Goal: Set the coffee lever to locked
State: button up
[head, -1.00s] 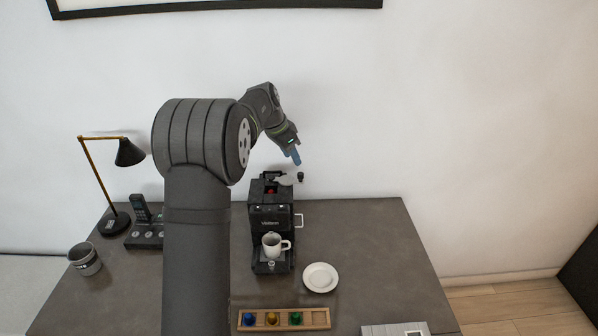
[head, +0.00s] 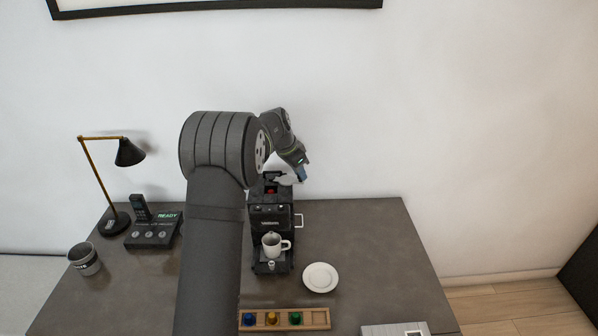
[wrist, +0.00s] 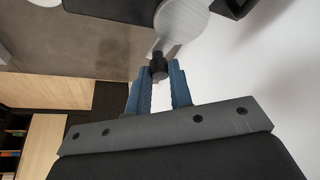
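The coffee machine (head: 271,218) is a black box near the back of the vanity. Its lever, a pale rounded plate (head: 286,180), is on top and points to the right. In the wrist view the lever plate (wrist: 181,18) ends in a black knob (wrist: 158,67). My gripper (head: 301,174) is at the lever's right end, over the machine's right side. In the wrist view its two blue fingers (wrist: 159,75) are apart, with the knob between their tips. I cannot tell whether they touch it. The knob is hidden in the head view.
A white plate (head: 320,277) and a wooden tray (head: 318,318) with colored pieces lie in front. A phone base (head: 153,233), lamp (head: 128,153) and grey cup (head: 84,259) are left.

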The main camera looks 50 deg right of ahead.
grip_shut()
jog(key=shift+a, duration=0.1)
jog(key=a+m, duration=0.2)
jog(key=a+m+g+y, duration=0.1)
jog(key=a+m, duration=0.1)
jog(key=m, duration=0.1)
jog(key=s+a+m+g, duration=0.1)
jog(key=a+m, duration=0.1)
jog(key=m, duration=0.1)
jog(key=shift+y, duration=0.3)
jog(key=a+m, duration=0.1)
jog(key=w+a+m+g+y, duration=0.1)
jog(key=m, duration=0.1)
jog(key=shift+a+m, duration=0.3)
jog(key=shift+a, duration=0.1)
jog(key=shift+w+a+m+y, duration=0.45)
jog(key=shift+a+m, duration=0.2)
jog(key=shift+m, duration=0.4)
jog(key=shift+w+a+m+y, duration=0.45)
jog(key=shift+a+m, duration=0.2)
jog(key=shift+m, duration=0.4)
jog(key=o, duration=0.8)
grip_release()
jog(key=shift+c, duration=0.2)
